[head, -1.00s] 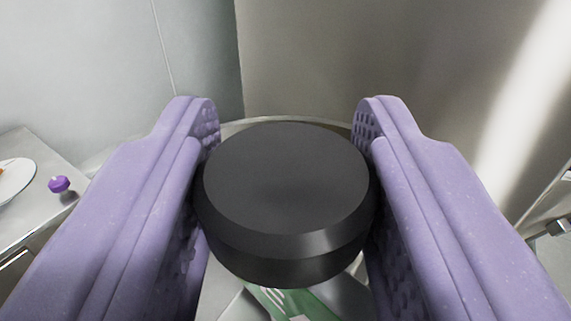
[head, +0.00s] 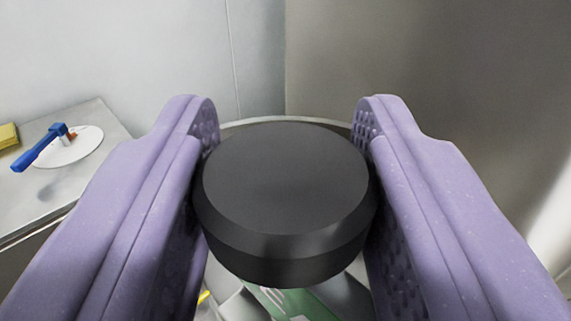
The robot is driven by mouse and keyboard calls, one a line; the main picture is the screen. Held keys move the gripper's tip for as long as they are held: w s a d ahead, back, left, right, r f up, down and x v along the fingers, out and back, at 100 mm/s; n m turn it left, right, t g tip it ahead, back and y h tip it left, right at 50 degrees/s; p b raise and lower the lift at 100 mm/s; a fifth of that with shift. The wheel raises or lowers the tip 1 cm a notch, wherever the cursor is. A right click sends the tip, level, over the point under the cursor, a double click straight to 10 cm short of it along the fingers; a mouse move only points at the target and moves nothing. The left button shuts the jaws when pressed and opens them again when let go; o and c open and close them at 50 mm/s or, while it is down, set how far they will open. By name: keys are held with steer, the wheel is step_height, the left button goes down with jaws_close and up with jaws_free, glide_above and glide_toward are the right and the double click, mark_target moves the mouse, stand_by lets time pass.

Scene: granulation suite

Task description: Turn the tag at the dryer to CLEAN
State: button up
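My gripper (head: 286,120) has two purple padded fingers, shut on the sides of a thick black round piece (head: 287,185). The black piece fills the middle of the head view with its flat face towards the camera. Below it, a green piece (head: 292,301) with white marks shows between the fingers; its marks are too cut off to read, and I cannot tell whether it is joined to the black piece. A pale curved rim (head: 240,122) shows behind the black piece. I cannot make out the dryer or a tag for sure.
At left is a grey metal table (head: 95,118) with a white round plate (head: 75,152), a blue tool (head: 40,148) at the plate and a yellow block (head: 8,136). A yellow bit (head: 203,297) shows low by the left finger. Behind are a pale wall (head: 110,50) and a brownish metal surface (head: 430,60).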

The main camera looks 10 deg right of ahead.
steer(key=o, duration=0.4)
steer(key=shift+w+r, duration=0.15)
steer(key=shift+r, duration=0.2)
steer(key=shift+c, duration=0.2)
steer(key=shift+o, duration=0.3)
steer(key=shift+f, duration=0.1)
steer(key=shift+s, duration=0.2)
steer(key=s, duration=0.6)
steer(key=shift+s+a+f, duration=0.1)
steer(key=shift+s+a, duration=0.15)
steer(key=shift+a, duration=0.1)
steer(key=shift+s+a, duration=0.15)
steer(key=shift+s, duration=0.35)
